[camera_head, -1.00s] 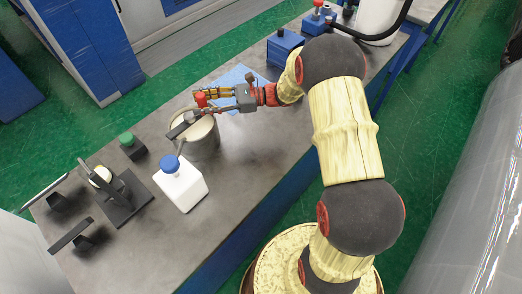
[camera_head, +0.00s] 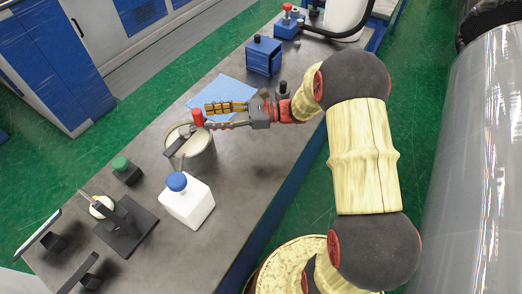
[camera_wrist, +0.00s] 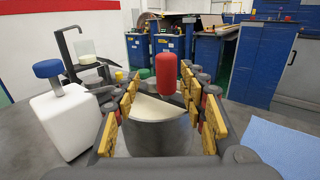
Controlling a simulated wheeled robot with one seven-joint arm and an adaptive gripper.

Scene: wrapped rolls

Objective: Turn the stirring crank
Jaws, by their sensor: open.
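The stirring crank has a red upright knob (camera_head: 198,118) on a dark bar (camera_head: 176,144) over a grey round pot (camera_head: 200,157) with pale contents. In the wrist view the red knob (camera_wrist: 166,74) stands between and beyond my open fingers, over the pot (camera_wrist: 160,136). My gripper (camera_head: 222,115) is open, with its yellow-padded fingers level and pointing left, close to the knob. I cannot tell whether a finger touches it. In the wrist view the fingers hide parts of the pot's sides.
A white bottle with a blue cap (camera_head: 188,205) stands left of the pot in the wrist view. A green button box (camera_head: 126,171), a black stand (camera_head: 125,228) and a blue box (camera_head: 263,55) are also on the bench. A blue cloth (camera_head: 232,88) lies behind my gripper.

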